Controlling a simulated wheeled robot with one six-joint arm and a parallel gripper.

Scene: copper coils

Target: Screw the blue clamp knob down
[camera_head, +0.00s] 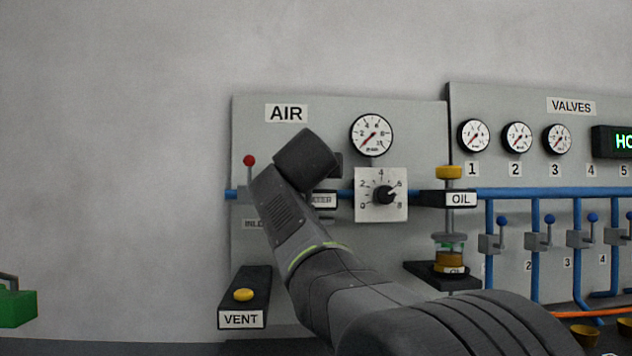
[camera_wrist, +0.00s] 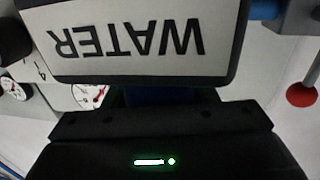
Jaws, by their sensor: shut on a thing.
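The blue clamp knob (camera_wrist: 150,97) shows only as a dark blue patch in the wrist view, between the WATER label and my gripper (camera_wrist: 160,118). My gripper is shut on it; the fingertips and the grip itself are mostly hidden. In the head view my arm covers the knob and most of the gripper, in front of the AIR panel (camera_head: 410,130). The WATER label (camera_wrist: 130,40) appears upside down and close in the wrist view; in the head view it is partly hidden behind my wrist (camera_head: 325,199).
A red-tipped lever (camera_head: 249,160) stands left of my wrist; its red ball also shows in the wrist view (camera_wrist: 301,95). A dial (camera_head: 383,195), a gauge (camera_head: 371,135) and the OIL unit (camera_head: 460,199) are to the right. The VENT box (camera_head: 243,298) is below left.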

